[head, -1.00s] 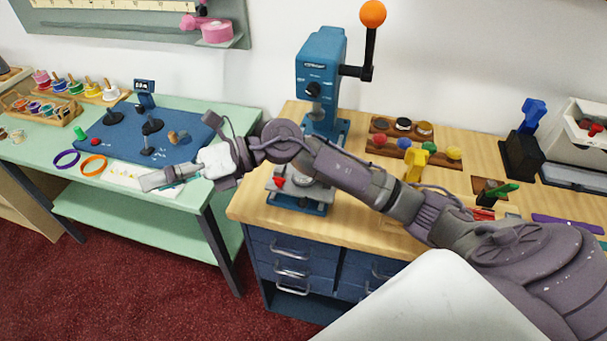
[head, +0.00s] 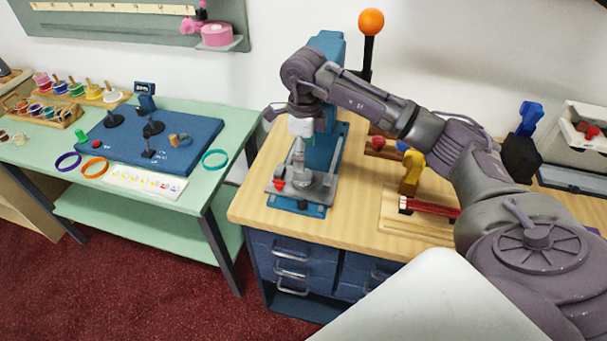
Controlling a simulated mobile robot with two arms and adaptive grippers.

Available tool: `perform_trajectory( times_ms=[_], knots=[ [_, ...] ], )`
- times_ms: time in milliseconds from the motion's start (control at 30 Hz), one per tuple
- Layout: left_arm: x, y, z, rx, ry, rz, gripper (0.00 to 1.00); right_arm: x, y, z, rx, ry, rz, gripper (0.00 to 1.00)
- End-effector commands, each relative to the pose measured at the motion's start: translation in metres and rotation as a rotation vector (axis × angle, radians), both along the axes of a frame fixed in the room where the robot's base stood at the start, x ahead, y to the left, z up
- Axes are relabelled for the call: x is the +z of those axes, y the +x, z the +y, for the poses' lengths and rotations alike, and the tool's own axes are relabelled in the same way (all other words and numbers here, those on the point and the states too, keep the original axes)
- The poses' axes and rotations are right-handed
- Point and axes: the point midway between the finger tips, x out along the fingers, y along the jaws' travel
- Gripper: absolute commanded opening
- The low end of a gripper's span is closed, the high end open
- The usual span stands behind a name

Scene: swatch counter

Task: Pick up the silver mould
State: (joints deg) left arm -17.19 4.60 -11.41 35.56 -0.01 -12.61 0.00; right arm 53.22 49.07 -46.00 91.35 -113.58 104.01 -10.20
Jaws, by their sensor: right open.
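The silver mould (head: 300,184) sits on the grey plate of the blue press, at the middle of the head view. It is small and partly hidden by my gripper. My right gripper (head: 299,163) points down over it from above, in front of the press column. Its jaws are open, with the fingertips at or just above the mould. I cannot tell whether they touch it or stand around it. My left gripper is not in view.
The blue press (head: 325,158) has an orange-knobbed lever (head: 371,22) rising behind my arm. A red knob (head: 278,184) is left of the mould. A yellow clamp (head: 411,173) stands to the right. A teal ring (head: 215,151) lies on the green table at left.

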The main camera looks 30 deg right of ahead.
Motion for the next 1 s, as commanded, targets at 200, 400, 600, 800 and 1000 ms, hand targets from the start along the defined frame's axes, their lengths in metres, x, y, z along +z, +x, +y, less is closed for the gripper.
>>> perform_trajectory(
  times_ms=[200, 400, 600, 800, 1000],
  knots=[
    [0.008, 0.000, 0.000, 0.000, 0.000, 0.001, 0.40, -0.015, -0.001, 0.001, 0.001, 0.002, 0.003, 0.79],
    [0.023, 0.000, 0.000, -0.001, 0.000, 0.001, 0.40, -0.045, -0.004, 0.004, 0.001, 0.003, 0.004, 0.79],
    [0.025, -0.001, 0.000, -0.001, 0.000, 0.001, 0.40, -0.062, -0.003, 0.004, 0.002, 0.003, 0.000, 0.79],
    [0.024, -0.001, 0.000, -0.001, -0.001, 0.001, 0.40, -0.063, -0.003, 0.004, 0.002, 0.002, -0.001, 0.79],
    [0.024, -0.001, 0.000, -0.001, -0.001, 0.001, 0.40, -0.062, -0.003, 0.004, 0.001, 0.002, -0.001, 0.46]
  ],
)
